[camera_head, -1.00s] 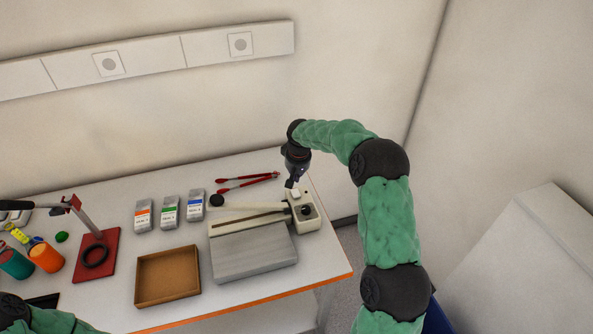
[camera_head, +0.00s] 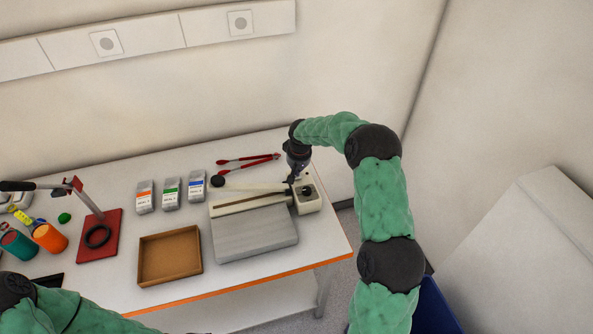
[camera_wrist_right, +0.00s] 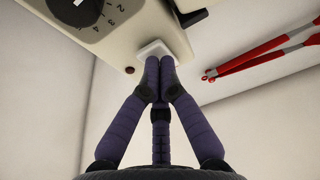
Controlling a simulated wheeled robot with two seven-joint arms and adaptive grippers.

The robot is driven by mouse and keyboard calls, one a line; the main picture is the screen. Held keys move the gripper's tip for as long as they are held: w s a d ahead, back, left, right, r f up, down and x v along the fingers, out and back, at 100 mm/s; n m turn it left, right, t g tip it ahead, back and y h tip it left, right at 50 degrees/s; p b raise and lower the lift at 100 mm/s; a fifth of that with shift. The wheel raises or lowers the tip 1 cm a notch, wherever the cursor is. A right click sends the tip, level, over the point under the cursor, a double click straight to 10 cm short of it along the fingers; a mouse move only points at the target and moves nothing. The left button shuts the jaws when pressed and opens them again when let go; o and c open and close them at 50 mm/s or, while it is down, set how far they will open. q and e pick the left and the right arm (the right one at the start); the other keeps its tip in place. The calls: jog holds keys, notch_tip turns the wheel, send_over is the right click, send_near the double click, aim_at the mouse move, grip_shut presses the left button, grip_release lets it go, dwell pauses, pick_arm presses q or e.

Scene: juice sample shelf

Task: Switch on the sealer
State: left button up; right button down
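The sealer has a cream housing (camera_head: 309,203) at the right end of the table, with a long arm ending in a black knob and a grey plate (camera_head: 255,232) in front. The wrist view shows its housing (camera_wrist_right: 118,38) close up, with a numbered dial (camera_wrist_right: 82,8), a small dark red lamp (camera_wrist_right: 129,70) and a white rocker switch (camera_wrist_right: 153,49). My right gripper (camera_head: 292,183) is shut and empty, pointing down. In the wrist view its fingertips (camera_wrist_right: 159,65) are at the switch's edge, seemingly touching; they hide part of it. My left gripper is out of view.
Red tongs (camera_head: 248,161) lie behind the sealer. An empty brown tray (camera_head: 146,274), several labelled grey packs (camera_head: 170,194) and a red-based stand (camera_head: 112,247) are to its left. A wall (camera_head: 500,90) rises beyond the table's right end.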

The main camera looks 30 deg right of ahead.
jog(key=f+b, duration=0.1)
jog(key=b, duration=0.2)
jog(key=shift+s+t, duration=0.2)
jog(key=shift+t, duration=0.1)
jog(key=shift+r+p, duration=0.2)
jog(key=shift+p, duration=0.15)
jog(key=shift+w, duration=0.25)
jog(key=shift+w+d+r, duration=0.2)
jog(key=shift+w, duration=0.35)
jog(key=shift+r, duration=0.1)
jog(key=shift+r+p, duration=0.25)
jog(key=shift+p, duration=0.1)
jog(key=v, duration=0.1)
jog(key=p+v, duration=0.1)
jog(key=v, duration=0.1)
jog(key=p+v, duration=0.1)
jog(key=shift+w+r, duration=0.25)
jog(key=shift+w, duration=0.05)
jog(key=s+a+r, duration=0.1)
jog(key=s+r, duration=0.3)
jog(key=r, duration=0.3)
jog(key=shift+s+r, duration=0.35)
